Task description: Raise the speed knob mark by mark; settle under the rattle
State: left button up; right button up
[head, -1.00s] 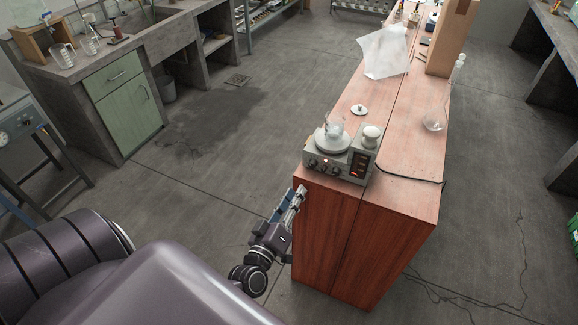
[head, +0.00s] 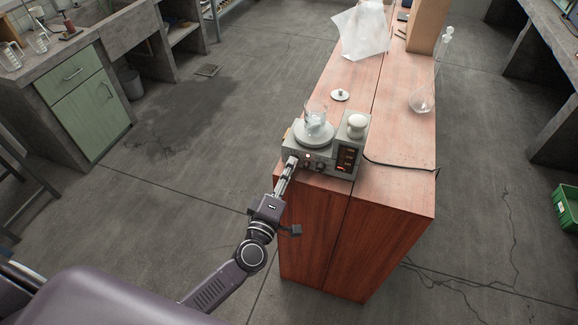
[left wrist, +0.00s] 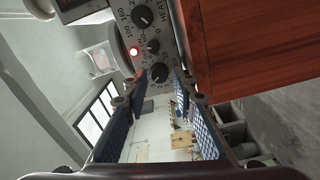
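A grey hotplate stirrer (head: 333,170) sits at the near end of the wooden bench, with a glass beaker (head: 315,119) of pale contents on its round plate. My left gripper (head: 290,166) is at the panel's left side. In the left wrist view its blue-padded fingers (left wrist: 161,88) are apart, with the lowest knob (left wrist: 160,73) just beyond and between the tips; contact is not clear. A knob by the HEAT lettering (left wrist: 143,17) and a glowing lamp (left wrist: 133,51) also show. My right gripper is out of view.
A white knobbed piece (head: 357,124) stands on the stirrer's right side. Behind are a small white disc (head: 340,95), a crumpled white sheet (head: 361,32) and a glass flask (head: 421,102). A dark cable (head: 400,165) runs right along the bench top.

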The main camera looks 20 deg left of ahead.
pick_arm(q)
jog(key=shift+w, duration=0.5)
grip_shut()
jog(key=shift+r+m+p, duration=0.15)
jog(key=shift+m+p, duration=0.25)
jog(key=shift+p, duration=0.05)
jog(key=shift+m, duration=0.4)
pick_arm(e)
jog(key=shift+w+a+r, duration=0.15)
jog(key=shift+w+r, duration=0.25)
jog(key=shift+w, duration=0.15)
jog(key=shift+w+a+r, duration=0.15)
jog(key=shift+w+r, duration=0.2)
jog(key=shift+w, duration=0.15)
pick_arm(q)
grip_release()
